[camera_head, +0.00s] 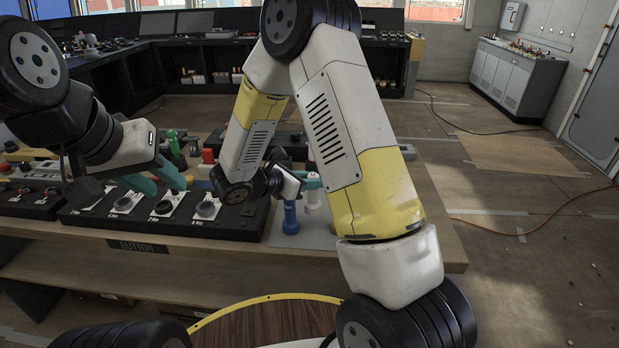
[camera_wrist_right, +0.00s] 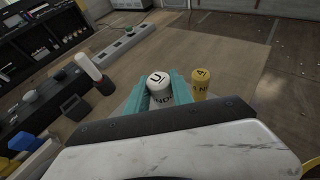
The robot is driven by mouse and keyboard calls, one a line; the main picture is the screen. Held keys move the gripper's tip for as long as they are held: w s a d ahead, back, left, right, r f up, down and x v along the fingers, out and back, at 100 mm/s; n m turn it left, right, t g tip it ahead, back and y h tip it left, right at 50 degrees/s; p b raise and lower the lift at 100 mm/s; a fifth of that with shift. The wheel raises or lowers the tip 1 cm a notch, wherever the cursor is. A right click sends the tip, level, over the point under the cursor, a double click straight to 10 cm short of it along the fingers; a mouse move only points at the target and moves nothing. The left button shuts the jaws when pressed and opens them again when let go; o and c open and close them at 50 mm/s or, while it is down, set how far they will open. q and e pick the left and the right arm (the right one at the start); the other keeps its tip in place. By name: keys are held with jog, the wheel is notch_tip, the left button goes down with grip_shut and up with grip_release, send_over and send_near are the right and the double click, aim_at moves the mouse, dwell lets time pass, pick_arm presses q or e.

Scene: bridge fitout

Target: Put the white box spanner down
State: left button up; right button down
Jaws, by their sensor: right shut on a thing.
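The white box spanner (camera_wrist_right: 158,78) stands between the teal fingers of my right gripper (camera_wrist_right: 160,96) in the right wrist view, with a dark letter on its top. The right gripper is shut on it. In the head view, a white piece (camera_head: 312,196) shows just under the right gripper (camera_head: 309,180), above a grey mat (camera_head: 300,236); my arm partly hides it. I cannot tell whether its lower end touches the mat. My left gripper (camera_head: 156,181) is open and empty over the black button panel.
A blue tool (camera_head: 290,216) stands on the mat beside the white piece. A yellow cylinder (camera_wrist_right: 202,84) stands close right of the spanner in the wrist view. The black button panel (camera_head: 235,222) lies left of the mat. The wooden bench top (camera_head: 432,215) is clear at right.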

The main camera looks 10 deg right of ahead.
jog(key=w+d+f, duration=0.2)
jog(key=w, duration=0.4)
jog(key=w+d+f, duration=0.2)
jog(key=w+d, duration=0.1)
jog(key=w, duration=0.4)
jog(key=shift+w+f, duration=0.15)
jog(key=shift+f, duration=0.25)
jog(key=shift+a+f, duration=0.1)
jog(key=shift+f, duration=0.05)
jog(key=c, duration=1.1)
grip_release()
